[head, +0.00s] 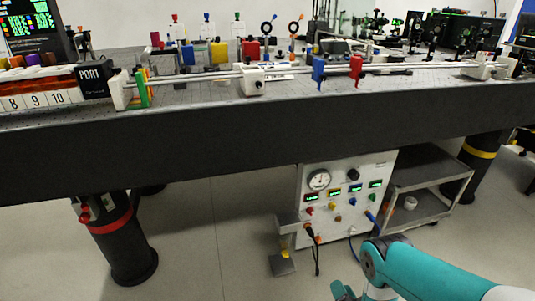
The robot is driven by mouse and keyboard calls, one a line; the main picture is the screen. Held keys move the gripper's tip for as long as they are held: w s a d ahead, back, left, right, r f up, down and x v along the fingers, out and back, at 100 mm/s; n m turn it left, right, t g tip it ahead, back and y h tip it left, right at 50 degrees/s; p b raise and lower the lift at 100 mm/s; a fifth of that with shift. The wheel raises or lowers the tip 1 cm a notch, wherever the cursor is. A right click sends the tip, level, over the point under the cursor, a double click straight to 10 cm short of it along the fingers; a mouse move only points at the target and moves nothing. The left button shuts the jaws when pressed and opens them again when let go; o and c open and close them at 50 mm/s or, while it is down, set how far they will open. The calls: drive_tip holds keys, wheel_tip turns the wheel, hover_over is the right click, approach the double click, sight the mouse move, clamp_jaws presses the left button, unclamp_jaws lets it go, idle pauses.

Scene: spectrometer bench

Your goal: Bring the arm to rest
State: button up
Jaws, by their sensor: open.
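My teal and grey arm enters at the bottom right of the head view, and its elbow-like joint shows in front of the floor near the white control box. A small teal part of it shows at the bottom edge. No gripper fingers show, so my gripper is out of view or hidden below the frame. The arm appears apart from the bench and the box, though its depth is hard to judge.
A long dark optical bench (230,150) crosses the view, with a rail (200,78) and coloured mounts along its front. Below are a white control box (345,195) with cables, a foot pedal (283,265) and a grey cart (425,180).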

drive_tip(key=w+a+r+n+g+h, duration=0.1)
drive_tip(key=w+a+r+g, duration=0.1)
drive_tip(key=w+r, duration=0.65)
drive_tip(key=w+a+r+g+h, duration=0.1)
drive_tip(key=w+a+r+g, duration=0.15)
drive_tip(key=w+r, duration=0.55)
wheel_tip(320, 180, up, 9)
drive_tip(key=s+a+n+g, duration=0.1)
drive_tip(key=s+a+g, duration=0.1)
drive_tip(key=a, duration=0.1)
drive_tip(key=s+a+r+n+g+y, duration=0.1)
drive_tip(key=s+r+n+g, duration=0.15)
drive_tip(key=r, duration=0.35)
drive_tip(key=s+a+r+n+g+y, duration=0.1)
drive_tip(key=s+r, duration=0.3)
drive_tip(key=r, duration=0.1)
drive_tip(key=s+d+r+n+g, duration=0.1)
drive_tip(key=s+r+n+g, duration=0.45)
drive_tip(key=s, duration=0.95)
drive_tip(key=s+d+r+n+g, duration=0.1)
drive_tip(key=s+r+n+g, duration=0.15)
drive_tip(key=s+r, duration=0.9)
drive_tip(key=s+r+p, duration=0.3)
drive_tip(key=r+p, duration=1.5)
drive_tip(key=p, duration=0.2)
drive_tip(key=shift+s+n+t+p, duration=0.15)
drive_tip(key=shift+n+t+p, duration=0.15)
drive_tip(key=shift+n+p, duration=0.05)
